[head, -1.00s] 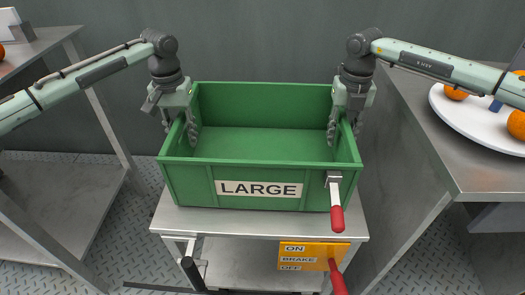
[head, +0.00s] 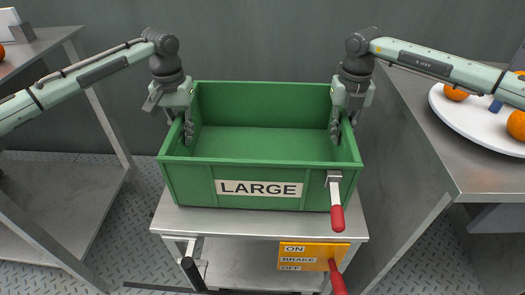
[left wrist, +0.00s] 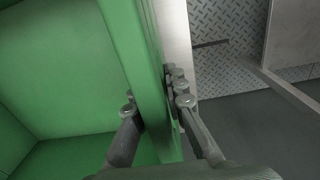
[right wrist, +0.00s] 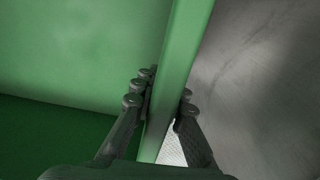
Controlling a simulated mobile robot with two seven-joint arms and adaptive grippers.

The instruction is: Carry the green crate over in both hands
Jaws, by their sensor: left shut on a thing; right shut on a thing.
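The green crate (head: 262,176) is empty and marked LARGE. It sits on a small metal cart (head: 215,221), upright and level. A latch with a red handle (head: 337,218) is on its front at the right. My left gripper (head: 184,125) is shut on the crate's left wall; in the left wrist view its fingers (left wrist: 155,108) lie on both sides of the green wall (left wrist: 150,85). My right gripper (head: 341,127) is shut on the right wall; in the right wrist view its fingers (right wrist: 160,105) straddle that wall (right wrist: 178,60). The crate's underside is hidden.
An orange ON/BRAKE/OFF plate (head: 312,256) with a red lever (head: 337,277) is on the cart's front. A counter (head: 425,135) with a white plate (head: 470,118) of oranges stands close at the right. A metal shelf table (head: 35,55) stands at the left.

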